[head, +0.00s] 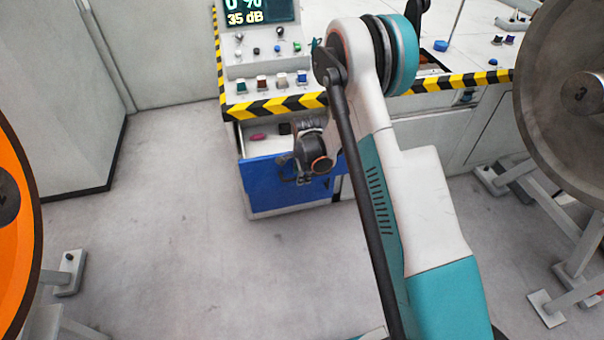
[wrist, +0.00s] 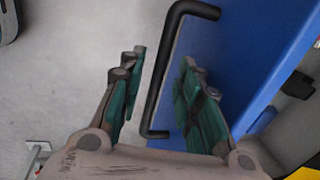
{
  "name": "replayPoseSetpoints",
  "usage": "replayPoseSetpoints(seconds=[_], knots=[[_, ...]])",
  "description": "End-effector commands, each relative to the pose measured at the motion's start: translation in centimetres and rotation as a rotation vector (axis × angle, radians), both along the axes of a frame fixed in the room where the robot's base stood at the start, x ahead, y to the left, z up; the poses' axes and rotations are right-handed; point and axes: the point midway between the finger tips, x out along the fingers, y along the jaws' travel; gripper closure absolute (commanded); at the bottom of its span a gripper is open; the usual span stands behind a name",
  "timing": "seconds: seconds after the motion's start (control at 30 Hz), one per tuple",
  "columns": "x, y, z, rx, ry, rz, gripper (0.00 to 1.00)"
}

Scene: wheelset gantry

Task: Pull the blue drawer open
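The blue drawer (head: 290,188) sits low in the console and is partly drawn out, its interior showing above the front. Its front also fills the right of the wrist view (wrist: 240,50). The black bar handle (wrist: 162,75) is on that front. My gripper (wrist: 164,60) is open, with one green-padded finger on each side of the handle. In the head view, my gripper (head: 290,174) is at the drawer front, and my wrist hides part of the drawer.
A pink item (head: 258,136) and a dark item (head: 285,128) lie in the drawer. The console (head: 262,58) with striped edging stands above. An orange wheel (head: 18,240) is at left, a grey wheel (head: 545,85) at right. The floor (head: 170,230) left of the drawer is clear.

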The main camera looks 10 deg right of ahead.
Motion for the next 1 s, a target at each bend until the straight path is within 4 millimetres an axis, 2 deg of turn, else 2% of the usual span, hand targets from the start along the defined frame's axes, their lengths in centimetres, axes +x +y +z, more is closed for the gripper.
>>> replayPoseSetpoints(seconds=[0.27,0.37,0.8,1.0], knots=[[-0.1,0.0,0.7,0.0,0.0,0.0,0.69],[-0.3,0.0,1.9,0.0,0.0,0.0,0.69],[-1.8,0.0,9.5,0.0,0.0,0.0,0.69],[-2.1,0.0,11.3,0.0,0.0,0.0,0.69]])
